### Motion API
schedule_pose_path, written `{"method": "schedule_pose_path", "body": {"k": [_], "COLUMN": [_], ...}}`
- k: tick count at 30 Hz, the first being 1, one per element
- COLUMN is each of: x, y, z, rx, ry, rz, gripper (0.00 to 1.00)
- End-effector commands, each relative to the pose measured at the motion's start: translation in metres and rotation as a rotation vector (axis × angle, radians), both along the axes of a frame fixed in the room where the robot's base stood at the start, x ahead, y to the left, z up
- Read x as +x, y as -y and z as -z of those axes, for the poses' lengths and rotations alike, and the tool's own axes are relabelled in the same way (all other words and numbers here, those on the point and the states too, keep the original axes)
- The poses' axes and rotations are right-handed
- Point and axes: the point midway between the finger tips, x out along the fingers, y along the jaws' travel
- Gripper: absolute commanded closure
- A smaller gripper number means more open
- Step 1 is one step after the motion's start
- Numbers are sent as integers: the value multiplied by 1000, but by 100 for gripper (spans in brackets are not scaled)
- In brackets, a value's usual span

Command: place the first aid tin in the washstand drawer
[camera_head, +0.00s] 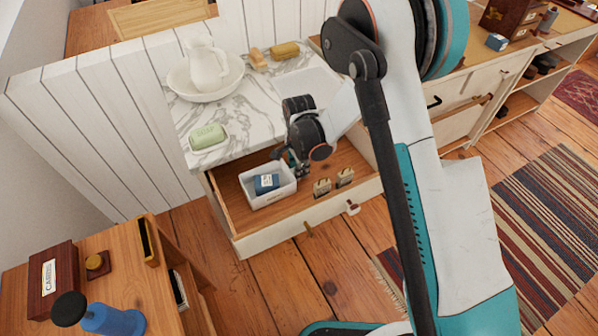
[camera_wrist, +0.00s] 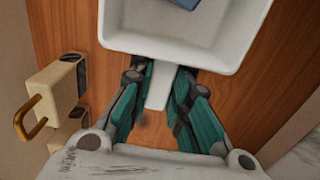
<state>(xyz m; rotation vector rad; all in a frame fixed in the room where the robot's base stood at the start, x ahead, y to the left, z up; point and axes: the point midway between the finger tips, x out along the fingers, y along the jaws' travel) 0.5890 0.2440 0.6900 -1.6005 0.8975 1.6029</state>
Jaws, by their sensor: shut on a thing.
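The washstand (camera_head: 260,105) has a marble top, and its drawer (camera_head: 275,218) is pulled open. A white open-topped tray (camera_head: 272,198) sits inside the drawer at the left; it also shows in the wrist view (camera_wrist: 185,50). A small blue item with a pale label (camera_head: 266,183) lies in the tray; only its edge shows in the wrist view (camera_wrist: 185,3). No first aid marking is readable on any item. My gripper (camera_head: 287,160) is low over the drawer, its teal fingers (camera_wrist: 167,78) shut on the tray's white tab handle (camera_wrist: 158,95).
Two small beige blocks with metal loops (camera_head: 322,187) (camera_head: 345,177) are in the drawer, right of the tray. Soap (camera_head: 208,136) and a white jug in a basin (camera_head: 205,68) stand on the marble. A wooden table (camera_head: 110,255) is at lower left.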

Motion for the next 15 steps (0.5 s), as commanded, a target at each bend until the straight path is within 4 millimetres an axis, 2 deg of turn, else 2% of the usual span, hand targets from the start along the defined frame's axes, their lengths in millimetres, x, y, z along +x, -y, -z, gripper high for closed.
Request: {"method": "schedule_pose_path", "body": {"k": [10, 11, 12, 13, 15], "x": [0, 0, 0, 0, 0], "y": [0, 0, 0, 0, 0], "z": [3, 4, 4, 4, 3], "rx": [1, 0, 0, 0, 0], "ry": [-1, 0, 0, 0, 0], "rz": [0, 0, 0, 0, 0], "gripper": [100, 81, 72, 65, 63]}}
